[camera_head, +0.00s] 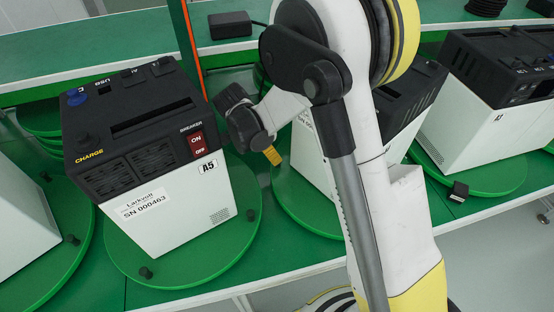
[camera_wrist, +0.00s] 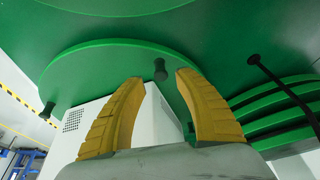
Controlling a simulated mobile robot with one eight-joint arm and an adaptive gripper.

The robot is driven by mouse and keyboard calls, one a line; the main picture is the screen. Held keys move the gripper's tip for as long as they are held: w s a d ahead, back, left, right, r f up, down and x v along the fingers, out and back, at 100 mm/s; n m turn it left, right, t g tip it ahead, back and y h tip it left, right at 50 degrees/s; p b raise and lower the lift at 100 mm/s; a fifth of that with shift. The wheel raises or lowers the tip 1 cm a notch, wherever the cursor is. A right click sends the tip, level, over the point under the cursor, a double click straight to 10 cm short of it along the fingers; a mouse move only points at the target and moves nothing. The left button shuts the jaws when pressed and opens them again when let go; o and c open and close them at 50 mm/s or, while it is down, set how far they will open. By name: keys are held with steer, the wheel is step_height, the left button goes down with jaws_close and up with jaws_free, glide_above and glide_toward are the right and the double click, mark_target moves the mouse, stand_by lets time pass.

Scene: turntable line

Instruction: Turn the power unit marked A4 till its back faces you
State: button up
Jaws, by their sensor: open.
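No A4 mark is readable in either view. A white and black power unit (camera_head: 308,150) stands right of centre on a green turntable (camera_head: 290,205), partly hidden behind my arm, its marking not visible. My gripper (camera_head: 272,156) is between that unit and the unit marked A5 (camera_head: 170,205), yellow fingers pointing down. In the wrist view my gripper (camera_wrist: 158,78) is open and empty. A dark knob (camera_wrist: 160,70) on a green turntable rim (camera_wrist: 110,52) shows between the fingertips, and I cannot tell whether they touch it. A white unit (camera_wrist: 85,122) with a vent shows behind the fingers.
The A5 unit stands on its own knobbed turntable (camera_head: 180,268), showing CHARGE and breaker markings. Another unit (camera_head: 465,125) stands at the right on its turntable (camera_head: 490,180). Part of a white unit (camera_head: 20,220) shows at the left edge. A black adapter (camera_head: 230,25) lies behind.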

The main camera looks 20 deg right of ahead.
mark_target(277, 166)
steer(key=b+x, duration=0.2)
steer(key=x, duration=0.4)
steer(key=shift+d, duration=0.1)
steer(key=shift+c, duration=0.4)
jaws_close()
